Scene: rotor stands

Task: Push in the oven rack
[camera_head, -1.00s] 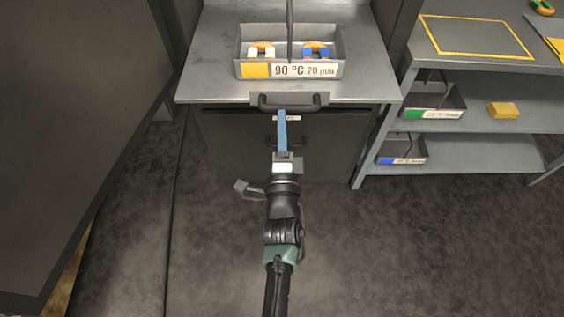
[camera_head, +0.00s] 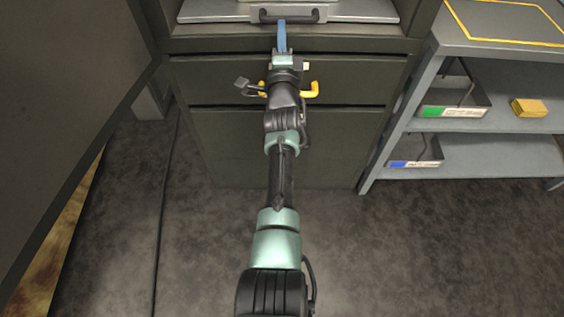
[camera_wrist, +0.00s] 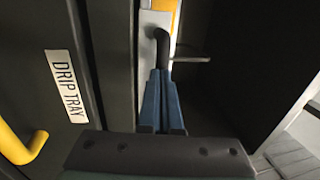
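The oven rack (camera_head: 350,12) is a grey shelf at the top of the head view, cut off by the picture's edge. It lies over the dark oven opening, its front about level with the oven's front frame. Its dark handle (camera_head: 316,15) is on the front edge; in the wrist view the handle (camera_wrist: 161,40) runs down between the blue fingertips. My gripper (camera_head: 281,24) meets the handle from the front. In the wrist view my gripper (camera_wrist: 161,78) has its fingers close together, shut on the handle. The far part of the rack is out of view.
A drawer (camera_head: 220,82) with a yellow handle (camera_head: 312,90) lies below; its label (camera_wrist: 65,85) reads DRIP TRAY. A large dark door panel (camera_head: 60,100) stands open at left. A grey shelf unit (camera_head: 500,150) with bins stands at right. Floor in front is free.

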